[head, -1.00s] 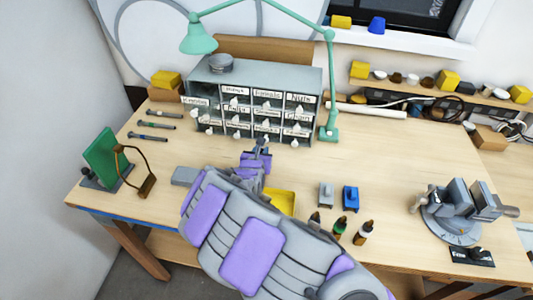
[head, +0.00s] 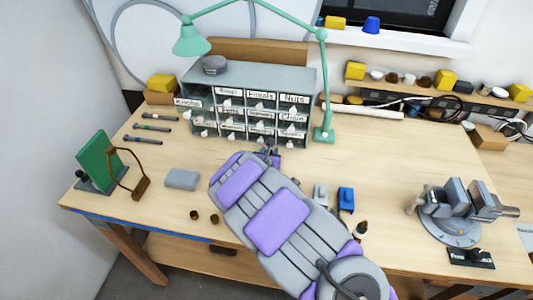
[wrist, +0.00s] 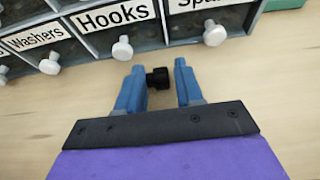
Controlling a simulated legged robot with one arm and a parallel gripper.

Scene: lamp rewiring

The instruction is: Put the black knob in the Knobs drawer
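In the wrist view, a small black knob (wrist: 158,77) lies between the two blue fingers of my gripper (wrist: 158,80). The fingers are apart, with a gap on the right of the knob. The knob is hidden in the head view, where my gripper (head: 268,153) is low in front of the grey drawer cabinet (head: 255,76). A drawer at the cabinet's upper left, its label apparently reading Knobs (head: 188,102), seems pulled out. The Hooks drawer label (wrist: 113,18) and Washers label (wrist: 37,36) show close ahead in the wrist view.
A green lamp (head: 324,100) stands at the cabinet's right, its arm arching over it. Blue (head: 346,198) and grey blocks are right of my arm; a vise (head: 455,210) is farther right. Two small brown pieces (head: 194,215) lie front left. The back-right tabletop is clear.

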